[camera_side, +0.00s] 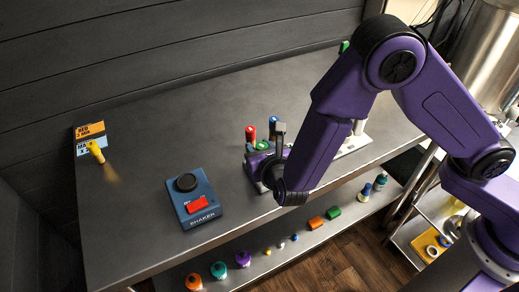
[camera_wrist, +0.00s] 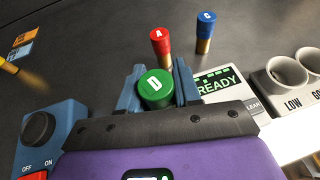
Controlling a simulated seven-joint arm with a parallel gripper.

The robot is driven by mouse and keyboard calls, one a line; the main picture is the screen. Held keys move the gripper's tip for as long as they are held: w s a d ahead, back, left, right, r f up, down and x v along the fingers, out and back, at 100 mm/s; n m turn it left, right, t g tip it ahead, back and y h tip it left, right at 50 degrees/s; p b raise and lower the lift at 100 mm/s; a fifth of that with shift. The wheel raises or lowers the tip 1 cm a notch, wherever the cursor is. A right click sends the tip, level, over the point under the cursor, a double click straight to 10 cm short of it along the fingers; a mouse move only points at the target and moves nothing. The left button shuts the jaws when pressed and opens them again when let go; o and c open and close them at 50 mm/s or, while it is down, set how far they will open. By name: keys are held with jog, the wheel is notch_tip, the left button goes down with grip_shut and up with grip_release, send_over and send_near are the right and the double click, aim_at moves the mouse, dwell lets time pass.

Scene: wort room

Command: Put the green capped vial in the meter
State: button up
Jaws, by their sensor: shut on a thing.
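The green capped vial, its cap lettered D, is between the blue-grey jaws of my gripper (camera_wrist: 157,84) in the wrist view. Its green cap (camera_wrist: 155,90) shows from above; its body is hidden below. In the side view the green cap (camera_side: 262,146) shows at my gripper (camera_side: 264,152), near the front of the table. The meter (camera_wrist: 224,85), a pale box with a green READY display, is just right of the jaws in the wrist view, partly covered by my gripper. I cannot tell whether the vial's lower end touches anything.
A red capped vial (camera_wrist: 160,42) and a blue capped vial (camera_wrist: 205,32) stand just beyond my gripper. Cups marked LOW (camera_wrist: 286,76) and another stand right of the meter. A blue shaker (camera_side: 193,198) is at left. A yellow vial (camera_side: 96,152) lies by signs (camera_side: 90,138).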

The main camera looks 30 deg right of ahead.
jog(key=shift+f, duration=0.3)
jog(key=shift+f, duration=0.2)
jog(key=o, duration=1)
jog(key=shift+o, duration=0.2)
